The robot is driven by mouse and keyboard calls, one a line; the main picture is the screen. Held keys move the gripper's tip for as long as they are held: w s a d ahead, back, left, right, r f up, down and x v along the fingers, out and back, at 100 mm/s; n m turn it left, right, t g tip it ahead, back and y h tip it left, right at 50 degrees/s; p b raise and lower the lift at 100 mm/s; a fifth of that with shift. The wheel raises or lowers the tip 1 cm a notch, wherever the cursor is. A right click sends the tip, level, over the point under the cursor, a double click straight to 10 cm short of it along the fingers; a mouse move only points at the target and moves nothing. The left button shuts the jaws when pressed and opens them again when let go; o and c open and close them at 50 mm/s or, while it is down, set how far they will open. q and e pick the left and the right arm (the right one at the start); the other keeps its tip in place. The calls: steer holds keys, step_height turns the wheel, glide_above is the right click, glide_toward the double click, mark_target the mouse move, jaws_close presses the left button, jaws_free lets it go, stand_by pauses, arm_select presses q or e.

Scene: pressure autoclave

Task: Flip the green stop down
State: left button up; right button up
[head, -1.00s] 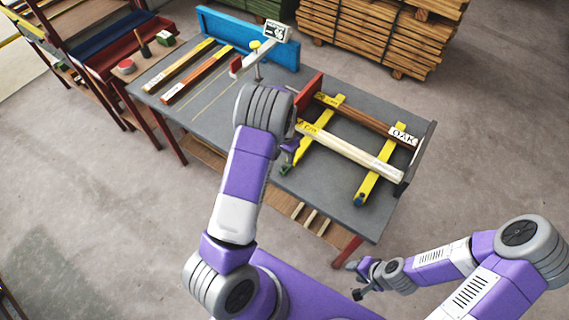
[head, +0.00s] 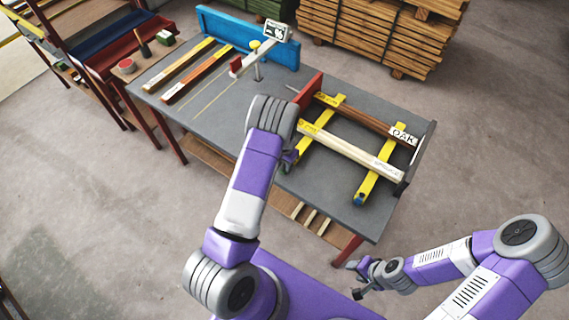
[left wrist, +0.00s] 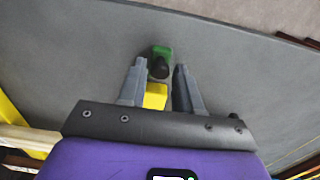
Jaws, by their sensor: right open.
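The green stop (left wrist: 162,51) shows in the left wrist view as a small green piece with a dark rounded part. It is at the end of a yellow bar (left wrist: 155,96). My left gripper (left wrist: 159,70) is open, with one finger on each side of the dark part and the yellow bar end. I cannot tell whether a finger touches it. In the head view my left gripper (head: 290,157) is at the near end of the yellow bars, and my arm hides the stop there. My right gripper (head: 357,279) is open and empty, off the table's front edge.
A pale bar (head: 345,149) and a brown bar marked OAK (head: 365,120) lie across two yellow bars on the grey table (head: 215,125). A red plate (head: 311,92) stands beside them. A blue board (head: 232,38) and a small sign (head: 277,31) are at the back.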

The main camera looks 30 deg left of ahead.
arm_select(q)
jaws_close()
steer(key=s+f+t+b, duration=0.1)
steer(key=b, duration=0.2)
steer(key=shift+a+t, duration=0.1)
steer(key=shift+t, duration=0.3)
steer(key=shift+s+t+b, duration=0.2)
steer(key=shift+t+b, duration=0.3)
steer(key=shift+b, duration=0.2)
steer(key=shift+o, duration=1.7)
jaws_free()
steer(key=shift+r, duration=0.1)
